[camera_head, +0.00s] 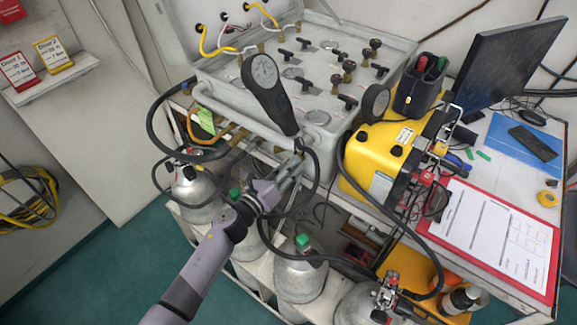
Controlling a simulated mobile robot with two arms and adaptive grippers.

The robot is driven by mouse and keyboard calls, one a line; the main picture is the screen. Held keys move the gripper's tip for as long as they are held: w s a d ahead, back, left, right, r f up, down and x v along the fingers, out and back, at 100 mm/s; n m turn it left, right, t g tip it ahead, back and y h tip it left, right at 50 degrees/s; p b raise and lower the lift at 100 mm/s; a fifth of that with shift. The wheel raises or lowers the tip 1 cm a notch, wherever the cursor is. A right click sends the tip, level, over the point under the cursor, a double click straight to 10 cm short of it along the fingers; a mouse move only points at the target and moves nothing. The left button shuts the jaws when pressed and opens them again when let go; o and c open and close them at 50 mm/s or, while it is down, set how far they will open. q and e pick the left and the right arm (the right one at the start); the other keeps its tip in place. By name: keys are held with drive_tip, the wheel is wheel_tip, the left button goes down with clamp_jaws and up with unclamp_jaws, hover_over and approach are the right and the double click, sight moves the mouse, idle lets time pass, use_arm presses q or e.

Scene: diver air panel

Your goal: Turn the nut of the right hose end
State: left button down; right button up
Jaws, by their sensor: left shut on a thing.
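My left gripper (291,169) reaches up from the bottom to just under the front edge of the grey air panel (215,75). Its fingers are shut on a hose end at the panel's front, where a black hose (317,175) loops down beside them. The nut is mostly hidden by the fingers, and I cannot make out its shape or how far it is turned. My right gripper is not in view.
Several grey cylinders (300,277) stand below the panel, close to my arm. A yellow case (378,160) is to the right, with a red clipboard (545,268) and a monitor (508,68) beyond it. Green floor (110,270) is free at the lower left.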

use_arm(q)
drive_tip(key=shift+n, duration=0.3)
drive_tip(key=n, duration=0.2)
drive_tip(key=shift+n, duration=0.3)
drive_tip(key=n, duration=0.3)
drive_tip(key=shift+a+f+n, duration=0.1)
drive_tip(key=shift+n, duration=0.3)
drive_tip(key=n+p, duration=0.1)
drive_tip(key=n, duration=0.5)
drive_tip(key=n+p, duration=0.1)
drive_tip(key=n, duration=0.4)
drive_tip(key=shift+f+n, duration=0.1)
drive_tip(key=shift+n, duration=0.3)
drive_tip(key=n, duration=0.4)
drive_tip(key=shift+f+n, duration=0.1)
drive_tip(key=shift+n, duration=0.3)
